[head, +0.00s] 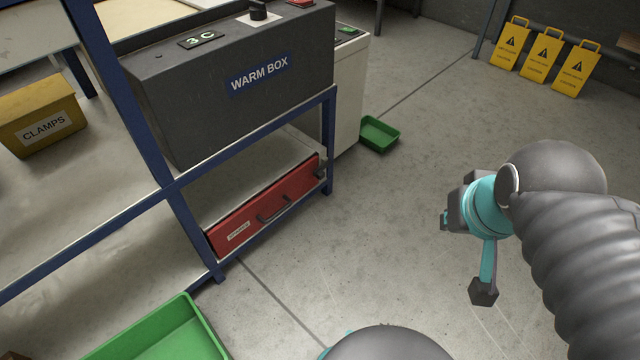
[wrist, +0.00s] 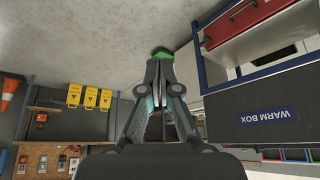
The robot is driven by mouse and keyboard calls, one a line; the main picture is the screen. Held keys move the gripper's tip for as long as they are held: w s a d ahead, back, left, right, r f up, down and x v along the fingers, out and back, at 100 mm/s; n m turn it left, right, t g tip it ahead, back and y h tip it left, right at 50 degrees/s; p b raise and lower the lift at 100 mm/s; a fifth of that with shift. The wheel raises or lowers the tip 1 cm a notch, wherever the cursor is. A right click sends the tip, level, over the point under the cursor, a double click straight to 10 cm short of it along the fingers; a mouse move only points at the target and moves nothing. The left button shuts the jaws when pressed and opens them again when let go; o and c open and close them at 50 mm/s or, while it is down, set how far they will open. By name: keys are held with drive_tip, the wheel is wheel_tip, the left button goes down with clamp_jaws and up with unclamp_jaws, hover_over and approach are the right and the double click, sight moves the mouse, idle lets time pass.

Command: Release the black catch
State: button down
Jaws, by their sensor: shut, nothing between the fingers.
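A small black part (head: 320,171), which looks like the catch, sits at the right end of the red drawer (head: 240,221) under the warm box. The drawer front stands flush in the blue frame and has a dark handle (head: 272,209). My gripper (head: 446,219) hangs over open floor to the right of the drawer, well apart from it. In the wrist view my gripper (wrist: 162,58) has its fingers together with nothing between them. The red drawer (wrist: 240,22) shows there at the upper right, upside down.
The grey warm box (head: 215,105) rests on the blue-framed rack (head: 252,137) above the drawer. A green tray (head: 380,134) lies on the floor beyond the rack. Another green tray (head: 185,325) is at the front. Floor between gripper and drawer is clear.

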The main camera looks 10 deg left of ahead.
drive_tip(key=w+a+f+m+g+y+b, duration=0.2)
drive_tip(key=w+a+f+m+g+y, duration=0.2)
drive_tip(key=w+a+f+y, duration=0.45)
drive_tip(key=w+a+f+m+g+y+b, duration=0.25)
drive_tip(key=w+a+f+m, duration=0.2)
drive_tip(key=w+a, duration=0.85)
drive_tip(key=w+f+m+t+y, duration=0.2)
drive_tip(key=w+f+m+y, duration=0.35)
drive_tip(key=w+f, duration=0.9)
drive_tip(key=w+d+f+m+t+b, duration=0.1)
drive_tip(key=w+d+f+m+t, duration=0.2)
drive_tip(key=f, duration=1.1)
drive_tip(key=w+d+f+m+t+b, duration=0.1)
drive_tip(key=w+d+f+m+t, duration=0.2)
drive_tip(key=f+m+t, duration=0.5)
wheel_tip(320, 180, down, 6)
drive_tip(key=shift+f+m+t+b, duration=0.2)
drive_tip(key=shift+m+t+b, duration=0.1)
drive_tip(key=shift+t+b, duration=0.1)
